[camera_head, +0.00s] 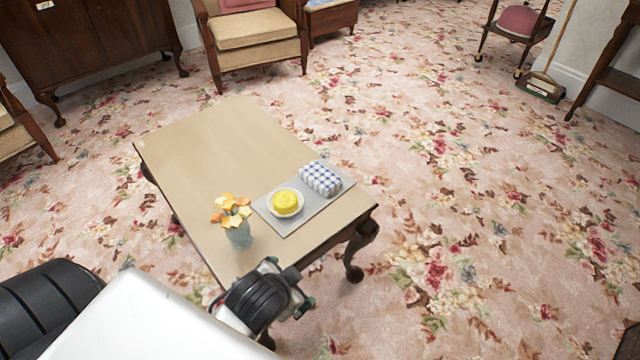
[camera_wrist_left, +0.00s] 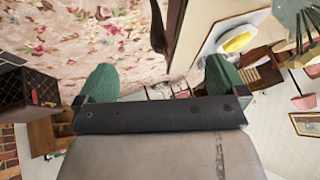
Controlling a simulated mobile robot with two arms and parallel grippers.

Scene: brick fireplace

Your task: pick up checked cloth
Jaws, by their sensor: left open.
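The blue-and-white checked cloth (camera_head: 320,180) lies folded on the right end of a grey tray (camera_head: 290,217) on a low wooden table (camera_head: 205,150). A yellow cake on a white plate (camera_head: 285,202) sits beside it on the tray. My left gripper (camera_head: 288,283) is near the table's front end, apart from the cloth. In the left wrist view its green fingers (camera_wrist_left: 160,78) are spread with nothing between them. My right gripper is not in view.
An armchair (camera_head: 252,38) stands beyond the table. The floral carpet (camera_head: 480,200) to the right is clear.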

